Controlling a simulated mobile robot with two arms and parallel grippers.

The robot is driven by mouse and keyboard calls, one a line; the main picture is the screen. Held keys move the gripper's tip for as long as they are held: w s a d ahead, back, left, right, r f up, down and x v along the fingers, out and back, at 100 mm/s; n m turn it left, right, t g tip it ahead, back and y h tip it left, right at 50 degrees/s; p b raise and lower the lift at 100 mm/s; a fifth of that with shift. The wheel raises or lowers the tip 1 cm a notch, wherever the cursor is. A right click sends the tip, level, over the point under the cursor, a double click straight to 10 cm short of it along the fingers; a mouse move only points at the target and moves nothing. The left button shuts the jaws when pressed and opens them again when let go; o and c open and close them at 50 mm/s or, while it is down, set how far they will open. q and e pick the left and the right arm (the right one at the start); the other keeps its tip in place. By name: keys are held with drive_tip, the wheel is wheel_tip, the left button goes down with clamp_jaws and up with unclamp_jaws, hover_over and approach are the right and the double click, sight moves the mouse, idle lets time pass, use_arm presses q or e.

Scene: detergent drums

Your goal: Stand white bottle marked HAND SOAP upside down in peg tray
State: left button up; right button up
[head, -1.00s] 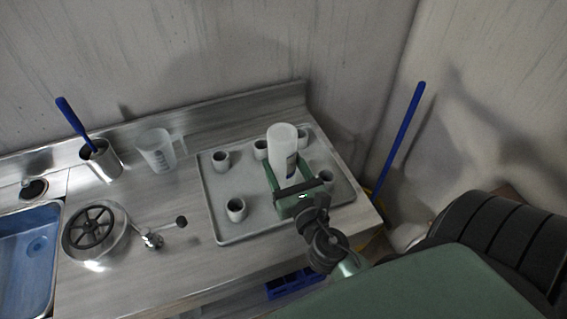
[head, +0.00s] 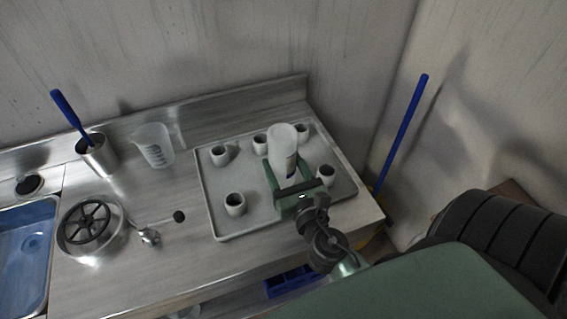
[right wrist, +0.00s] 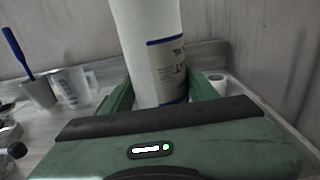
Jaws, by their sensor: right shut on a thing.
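The white bottle (head: 282,148) is in my right gripper (head: 284,175), over the middle of the grey peg tray (head: 222,207). In the right wrist view the bottle (right wrist: 146,30) stands nearly upright between the two green fingers (right wrist: 160,98). Its label (right wrist: 170,68) has blue edge bands, and the lettering on it looks inverted and is only partly visible. A broad, flat white end faces up in the head view. The bottle's lower end is hidden by the gripper, so I cannot tell whether it touches the tray or a peg. My left gripper is not in view.
Several white cup-like pegs stand in the tray, such as one at front left (head: 235,204) and one at right (head: 325,174). A clear measuring jug (head: 153,145), a steel pot with a blue-handled brush (head: 97,155) and a handwheel (head: 88,226) stand left. A blue sink basin (head: 22,250) is far left.

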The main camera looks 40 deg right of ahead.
sight(287, 175)
drive_tip(key=shift+f, duration=0.3)
drive_tip(key=o, duration=1.4)
drive_tip(key=shift+o, duration=0.2)
drive_tip(key=shift+s+a+f+b, duration=0.1)
drive_tip(key=shift+s+b, duration=0.25)
drive_tip(key=b+v, duration=0.3)
drive_tip(key=v, duration=0.3)
drive_tip(key=shift+s, duration=0.25)
drive_tip(key=shift+s+a, duration=0.1)
drive_tip(key=shift+s, duration=0.2)
